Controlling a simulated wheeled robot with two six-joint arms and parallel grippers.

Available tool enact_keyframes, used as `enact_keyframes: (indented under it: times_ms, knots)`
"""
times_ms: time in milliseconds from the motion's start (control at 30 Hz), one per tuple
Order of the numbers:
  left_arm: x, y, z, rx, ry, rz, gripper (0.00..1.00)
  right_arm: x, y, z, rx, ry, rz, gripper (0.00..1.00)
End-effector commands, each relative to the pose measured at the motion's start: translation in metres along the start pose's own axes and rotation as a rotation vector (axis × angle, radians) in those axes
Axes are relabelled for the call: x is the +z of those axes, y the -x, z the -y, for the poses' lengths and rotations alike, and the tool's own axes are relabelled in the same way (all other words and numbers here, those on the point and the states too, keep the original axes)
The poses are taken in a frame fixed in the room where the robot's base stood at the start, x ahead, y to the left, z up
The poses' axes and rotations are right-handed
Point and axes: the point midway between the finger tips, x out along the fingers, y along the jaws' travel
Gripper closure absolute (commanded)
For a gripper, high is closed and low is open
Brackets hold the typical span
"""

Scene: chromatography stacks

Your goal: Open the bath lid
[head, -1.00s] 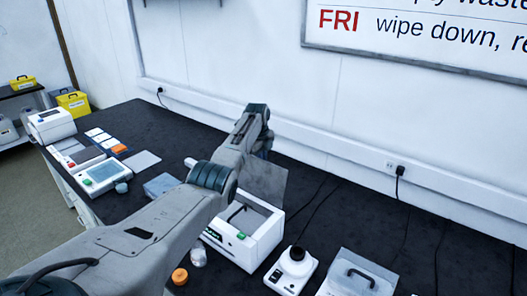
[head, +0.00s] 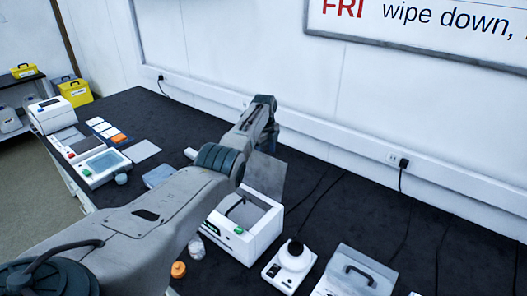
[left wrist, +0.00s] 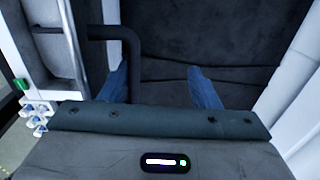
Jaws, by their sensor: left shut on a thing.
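The white bath (head: 243,238) with a green button stands on the dark bench, right of my left arm. Its grey lid (head: 266,178) stands steeply raised at the bath's back side. My left arm reaches over the bath, and its gripper is hidden behind the arm and lid in the head view. In the left wrist view, the blue fingertips of my left gripper (left wrist: 160,88) are at a black bent handle (left wrist: 97,33), which it is shut on; the exact contact is partly hidden by the gripper body. My right gripper is in neither view.
A white round-topped device (head: 292,256) and a box with a black handle (head: 352,272) stand right of the bath. An orange cap (head: 178,270) lies in front. A screened device (head: 102,165) and cards are at left. A wall runs behind.

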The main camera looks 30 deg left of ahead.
Motion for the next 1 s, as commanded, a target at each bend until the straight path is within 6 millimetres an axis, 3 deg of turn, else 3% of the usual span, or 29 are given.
enact_keyframes:
  times_ms: [100,633,867,1000]
  knots:
    - [-0.003,0.001,0.004,-0.013,-0.004,-0.001,0.67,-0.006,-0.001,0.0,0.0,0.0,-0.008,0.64]
    - [0.0,0.008,0.005,-0.019,-0.002,0.005,0.67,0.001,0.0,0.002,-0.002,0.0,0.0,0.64]
    - [0.0,0.037,0.004,-0.023,-0.002,0.007,0.67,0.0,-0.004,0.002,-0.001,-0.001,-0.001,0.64]
    - [0.0,0.065,0.001,-0.02,-0.001,0.005,0.67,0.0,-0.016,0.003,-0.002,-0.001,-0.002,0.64]
